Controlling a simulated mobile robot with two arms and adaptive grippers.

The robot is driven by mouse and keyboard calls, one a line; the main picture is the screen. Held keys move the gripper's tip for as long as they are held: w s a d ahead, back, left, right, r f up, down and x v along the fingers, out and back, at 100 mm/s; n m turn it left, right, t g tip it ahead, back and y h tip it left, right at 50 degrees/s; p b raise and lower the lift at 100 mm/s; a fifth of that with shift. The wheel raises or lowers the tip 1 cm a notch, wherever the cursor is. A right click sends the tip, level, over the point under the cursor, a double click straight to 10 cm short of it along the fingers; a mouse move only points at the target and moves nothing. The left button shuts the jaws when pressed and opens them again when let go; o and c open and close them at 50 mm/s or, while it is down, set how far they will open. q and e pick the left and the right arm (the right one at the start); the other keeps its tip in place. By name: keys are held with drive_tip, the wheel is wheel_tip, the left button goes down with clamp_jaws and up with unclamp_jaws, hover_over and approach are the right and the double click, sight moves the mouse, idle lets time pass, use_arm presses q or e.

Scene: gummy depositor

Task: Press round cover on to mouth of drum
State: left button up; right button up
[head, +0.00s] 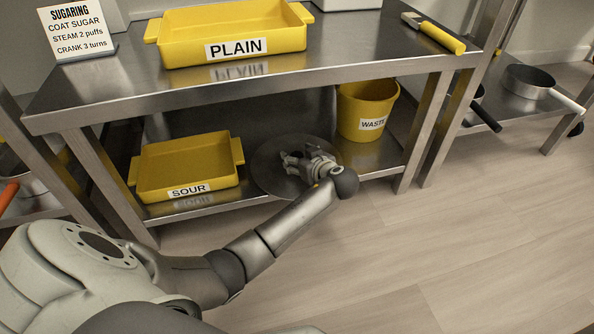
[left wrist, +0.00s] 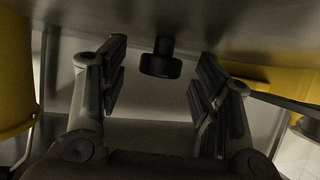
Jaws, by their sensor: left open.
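The round cover (head: 262,176) is a flat grey metal disc on the lower shelf, between the yellow SOUR tray and the WASTE bucket. In the left wrist view its metal face (left wrist: 225,28) fills the top, and a dark knob (left wrist: 160,66) stands out from it. My left gripper (head: 297,163) is over the cover and hides part of it. In the left wrist view the left gripper's fingers (left wrist: 163,75) are spread on either side of the knob, with gaps on both sides. The drum is not identifiable in these views. My right gripper is not in view.
The SOUR tray (head: 187,166) stands left of the cover, and the WASTE bucket (head: 366,112) stands right. The table top (head: 345,45) overhangs the lower shelf and carries the PLAIN tray (head: 232,36) and a yellow-handled tool (head: 434,33).

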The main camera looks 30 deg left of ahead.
use_arm(q)
drive_tip(key=shift+w+a, duration=0.1)
drive_tip(key=shift+a, duration=0.05)
drive_tip(key=shift+c, duration=0.5)
clamp_jaws()
